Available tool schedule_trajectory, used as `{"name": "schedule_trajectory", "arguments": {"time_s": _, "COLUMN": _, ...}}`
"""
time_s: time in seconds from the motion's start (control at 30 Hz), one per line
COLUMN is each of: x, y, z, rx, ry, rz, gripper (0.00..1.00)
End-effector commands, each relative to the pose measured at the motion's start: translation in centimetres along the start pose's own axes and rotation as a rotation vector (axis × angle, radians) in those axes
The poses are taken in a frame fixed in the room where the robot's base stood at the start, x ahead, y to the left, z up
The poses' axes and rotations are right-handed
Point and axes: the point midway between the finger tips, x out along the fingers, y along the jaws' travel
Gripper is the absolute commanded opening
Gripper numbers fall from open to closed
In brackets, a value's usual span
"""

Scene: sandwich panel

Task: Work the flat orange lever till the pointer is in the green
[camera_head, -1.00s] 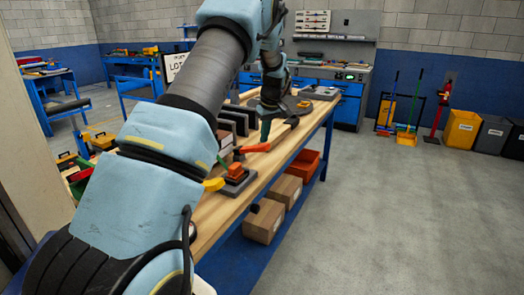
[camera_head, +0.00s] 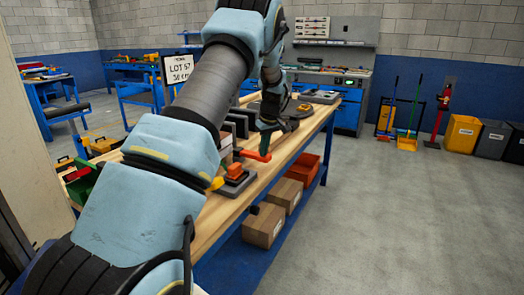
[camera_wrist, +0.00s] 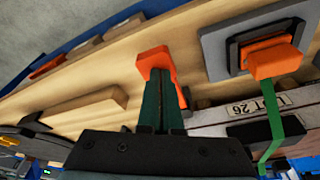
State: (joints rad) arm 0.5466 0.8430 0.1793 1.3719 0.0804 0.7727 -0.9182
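The flat orange lever (camera_head: 253,156) is over the front edge of the workbench in the head view. In the wrist view the orange lever (camera_wrist: 155,62) is at and behind my fingertips. My gripper (camera_head: 265,141) points down at the lever's right part. Its dark green fingers (camera_wrist: 161,82) lie side by side with hardly a gap, and look shut against the lever rather than around it. No pointer or green zone can be made out in either view.
A second orange part (camera_wrist: 272,58) sits on a grey plate (camera_wrist: 216,55) beside the lever; it is also in the head view (camera_head: 234,171). Dark upright plates (camera_head: 238,122) stand behind. Cardboard boxes (camera_head: 265,226) and a red bin (camera_head: 302,168) are below the bench.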

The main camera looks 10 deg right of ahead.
Motion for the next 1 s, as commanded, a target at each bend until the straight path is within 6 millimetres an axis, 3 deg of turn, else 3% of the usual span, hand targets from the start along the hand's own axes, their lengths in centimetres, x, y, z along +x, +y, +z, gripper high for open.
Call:
{"name": "schedule_trajectory", "arguments": {"time_s": 0.23, "x": -0.2, "y": -0.1, "z": 0.2, "rx": 0.0, "ry": 0.0, "rz": -0.002, "gripper": 0.0}}
{"name": "schedule_trajectory", "arguments": {"time_s": 0.5, "x": -1.8, "y": 0.0, "z": 2.7, "rx": 0.001, "ry": -0.002, "rz": -0.001, "gripper": 0.0}}
{"name": "schedule_trajectory", "arguments": {"time_s": 0.8, "x": -1.9, "y": 0.0, "z": 2.7, "rx": -0.001, "ry": -0.001, "rz": -0.001, "gripper": 0.0}}
{"name": "schedule_trajectory", "arguments": {"time_s": 1.0, "x": -4.3, "y": 0.0, "z": 2.7, "rx": -0.001, "ry": 0.001, "rz": 0.002, "gripper": 0.0}}
